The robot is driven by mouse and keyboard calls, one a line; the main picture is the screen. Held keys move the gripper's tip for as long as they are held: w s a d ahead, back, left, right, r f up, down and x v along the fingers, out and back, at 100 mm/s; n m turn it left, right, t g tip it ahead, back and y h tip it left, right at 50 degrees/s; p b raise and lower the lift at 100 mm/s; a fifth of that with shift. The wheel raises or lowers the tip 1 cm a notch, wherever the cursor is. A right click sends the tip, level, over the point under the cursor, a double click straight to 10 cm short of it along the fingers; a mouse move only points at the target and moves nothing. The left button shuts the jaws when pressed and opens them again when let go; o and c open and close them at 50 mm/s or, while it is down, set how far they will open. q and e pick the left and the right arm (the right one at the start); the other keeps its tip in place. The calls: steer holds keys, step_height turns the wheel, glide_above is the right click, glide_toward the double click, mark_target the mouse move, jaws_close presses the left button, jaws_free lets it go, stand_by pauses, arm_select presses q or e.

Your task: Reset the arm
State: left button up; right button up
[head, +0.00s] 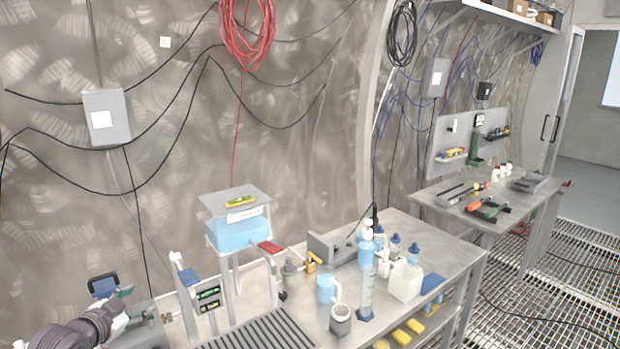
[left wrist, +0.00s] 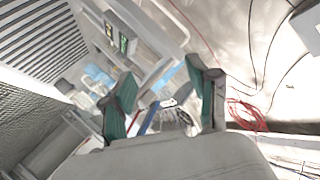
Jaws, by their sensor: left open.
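My left arm comes in at the lower left of the head view. My left gripper (head: 108,286) is raised near the wall, left of the workbench. In the left wrist view, the two green-padded fingers of my left gripper (left wrist: 162,74) stand apart. No thing is seen held between them; only blurred background shows in the gap. My right gripper is in neither view.
A steel workbench (head: 432,240) holds bottles, a white jug (head: 405,281), a cylinder (head: 366,292) and a blue tank (head: 240,233). A second bench (head: 425,190) with tools stands farther right. Red cable (head: 247,30) hangs on the wall.

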arm_select(q)
steer(key=s+d+f+n+g, duration=0.1)
steer(key=s+d+f+g, duration=0.4)
steer(key=s+d+f, duration=1.15)
steer(key=s+d+r+n+g+y, duration=0.1)
steer(key=s+n+g, duration=0.2)
steer(key=s, duration=0.9)
steer(key=s+d+n+g+y, duration=0.1)
steer(key=s+d+n+g, duration=0.1)
steer(key=s, duration=0.9)
step_height(320, 180, down, 29)
steer(key=s+g+b, duration=0.2)
steer(key=b, duration=0.2)
steer(key=s+a+f+b, duration=0.3)
steer(key=s+f, duration=1.3)
steer(key=f, duration=0.4)
steer(key=shift+s+g, duration=0.4)
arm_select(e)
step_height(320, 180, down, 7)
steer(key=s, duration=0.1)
